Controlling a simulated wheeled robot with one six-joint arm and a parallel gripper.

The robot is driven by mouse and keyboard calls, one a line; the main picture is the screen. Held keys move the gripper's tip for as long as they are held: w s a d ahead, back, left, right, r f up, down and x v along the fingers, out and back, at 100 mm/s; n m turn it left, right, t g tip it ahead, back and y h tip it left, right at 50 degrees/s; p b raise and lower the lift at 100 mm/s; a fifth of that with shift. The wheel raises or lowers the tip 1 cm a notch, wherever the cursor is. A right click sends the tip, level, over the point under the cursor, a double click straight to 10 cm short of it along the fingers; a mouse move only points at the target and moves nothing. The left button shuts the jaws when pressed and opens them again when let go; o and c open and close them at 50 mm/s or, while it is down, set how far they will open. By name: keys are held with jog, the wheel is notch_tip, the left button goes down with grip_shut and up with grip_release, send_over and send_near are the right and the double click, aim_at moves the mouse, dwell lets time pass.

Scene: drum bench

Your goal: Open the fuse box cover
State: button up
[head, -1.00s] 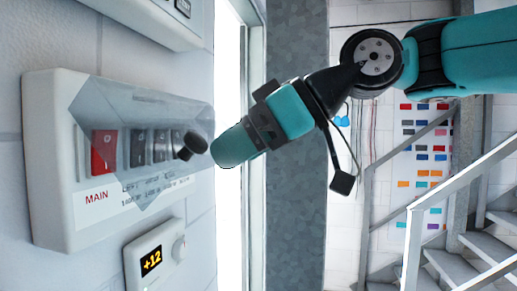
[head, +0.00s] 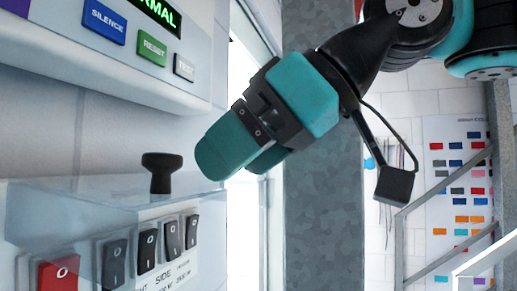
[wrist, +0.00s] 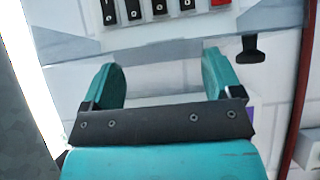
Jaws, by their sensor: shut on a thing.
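The fuse box (head: 205,265) is on the wall at lower left in the head view, with a red switch (head: 58,272) and several black ones. Its clear cover (head: 90,205) stands out from the box above the switches, roughly level. The cover's black knob (head: 160,172) points up. My gripper (head: 228,155) is to the right of the knob and a little above it, apart from it. In the wrist view the two teal fingers (wrist: 165,80) are apart and I see nothing held between them. The knob (wrist: 250,48) is outside the right finger there.
A wall panel (head: 120,45) with SILENCE, RESET and TEST buttons hangs above the fuse box, close over the knob. A grey pillar (head: 325,200) and a metal stair rail (head: 440,190) stand to the right. There is open space between the box and the pillar.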

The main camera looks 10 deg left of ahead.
jog(key=shift+a+f+h, duration=0.1)
jog(key=shift+a+h, duration=0.05)
jog(key=shift+h, duration=0.15)
jog(key=o, duration=0.9)
jog(key=shift+c, duration=0.2)
jog(key=shift+o, duration=1.2)
jog(key=shift+a, duration=0.2)
jog(key=w+p+v, duration=0.1)
jog(key=p+v, duration=0.2)
jog(key=v, duration=0.9)
jog(key=shift+s, duration=0.4)
jog(key=shift+d, duration=0.1)
